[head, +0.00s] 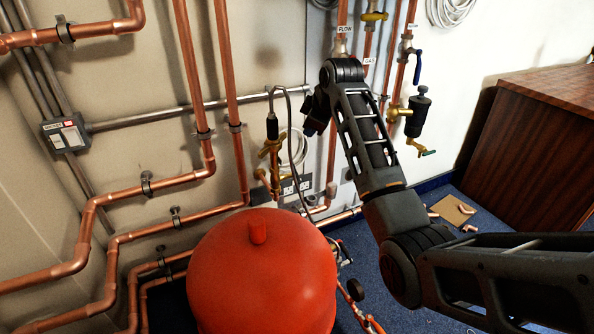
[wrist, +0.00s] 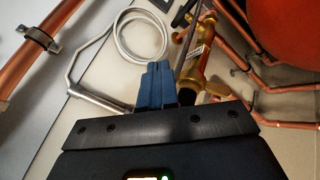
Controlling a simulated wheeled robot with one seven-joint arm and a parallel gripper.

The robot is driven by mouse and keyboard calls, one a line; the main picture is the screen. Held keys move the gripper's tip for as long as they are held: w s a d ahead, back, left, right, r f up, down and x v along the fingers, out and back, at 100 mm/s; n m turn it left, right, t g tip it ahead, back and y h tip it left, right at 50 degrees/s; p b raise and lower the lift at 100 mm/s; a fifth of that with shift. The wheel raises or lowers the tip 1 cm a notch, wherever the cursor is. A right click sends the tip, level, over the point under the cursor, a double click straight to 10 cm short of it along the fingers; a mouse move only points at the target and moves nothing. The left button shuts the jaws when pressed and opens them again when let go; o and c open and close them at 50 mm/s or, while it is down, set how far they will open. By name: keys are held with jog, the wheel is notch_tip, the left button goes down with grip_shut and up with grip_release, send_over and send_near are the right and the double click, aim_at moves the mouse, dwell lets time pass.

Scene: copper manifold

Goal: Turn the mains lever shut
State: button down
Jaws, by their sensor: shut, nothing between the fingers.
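A blue lever (head: 417,66) hangs down, roughly along the copper pipe, from a valve on the rightmost upright pipe. A small label (head: 412,27) sits above it, too small to read surely; I take this as the mains lever. It does not show in the wrist view. My gripper (wrist: 158,82) has its blue fingers together and empty in the wrist view.
A red vessel (head: 262,275) stands low in front. A brass filling valve (head: 272,148) with a hose is near my wrist; it also shows in the wrist view (wrist: 196,62). A black filter (head: 418,116) hangs below the lever. A wooden cabinet (head: 535,140) stands right.

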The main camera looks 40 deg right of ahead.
jog(key=f+n+b, duration=0.1)
jog(key=f+n, duration=0.1)
jog(key=n, duration=0.3)
jog(key=n+b, duration=0.4)
jog(key=b, duration=0.3)
send_near(295, 167)
jog(key=x, duration=0.6)
jog(key=shift+w+f, duration=0.25)
jog(key=shift+f, duration=0.05)
